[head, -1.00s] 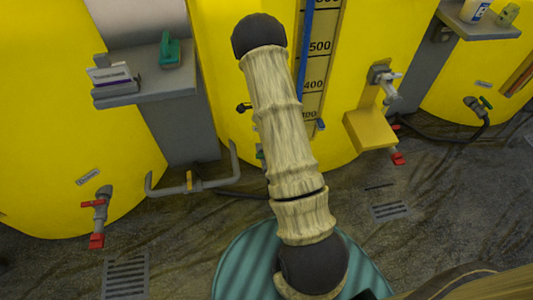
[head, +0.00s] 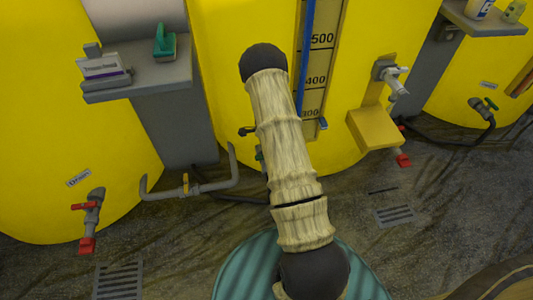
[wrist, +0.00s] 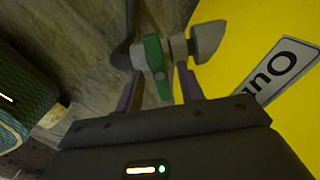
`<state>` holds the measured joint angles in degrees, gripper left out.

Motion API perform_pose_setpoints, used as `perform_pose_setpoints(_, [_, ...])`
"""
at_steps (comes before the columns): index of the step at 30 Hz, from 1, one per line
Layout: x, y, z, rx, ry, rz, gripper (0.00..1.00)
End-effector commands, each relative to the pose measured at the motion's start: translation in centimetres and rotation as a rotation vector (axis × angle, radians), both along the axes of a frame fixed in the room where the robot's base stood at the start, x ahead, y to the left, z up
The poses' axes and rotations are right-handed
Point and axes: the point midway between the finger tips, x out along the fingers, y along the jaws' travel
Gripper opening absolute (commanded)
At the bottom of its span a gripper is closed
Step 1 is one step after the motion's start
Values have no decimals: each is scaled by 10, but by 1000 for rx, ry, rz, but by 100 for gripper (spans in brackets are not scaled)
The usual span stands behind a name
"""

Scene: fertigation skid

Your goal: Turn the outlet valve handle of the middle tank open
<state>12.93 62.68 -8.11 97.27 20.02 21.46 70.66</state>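The middle yellow tank (head: 225,60) stands behind my arm in the head view. A green valve handle (head: 259,155) shows low on it, mostly hidden by my arm. In the wrist view a green handle (wrist: 156,65) sits on a grey valve body (wrist: 178,48) beside the yellow tank wall. My gripper (wrist: 161,88) is open, its two fingers apart on either side of the handle's near end. I cannot tell whether either finger touches it. The gripper is hidden behind my arm in the head view.
A red-handled valve (head: 88,220) is on the left tank, and a grey pipe (head: 190,189) runs low beside it. A yellow box (head: 374,128) juts out to the right. A grey shelf (head: 135,75) holds small items. Drain grates lie in the floor.

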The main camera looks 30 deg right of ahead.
Motion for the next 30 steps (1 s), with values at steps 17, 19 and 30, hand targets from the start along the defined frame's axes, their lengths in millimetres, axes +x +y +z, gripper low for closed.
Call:
perform_pose_setpoints(17, [0,0,1,0,1,14,0])
perform_pose_setpoints(19, [0,0,1,0,1,28,0])
perform_pose_setpoints(30, [0,0,4,1,2,213,0])
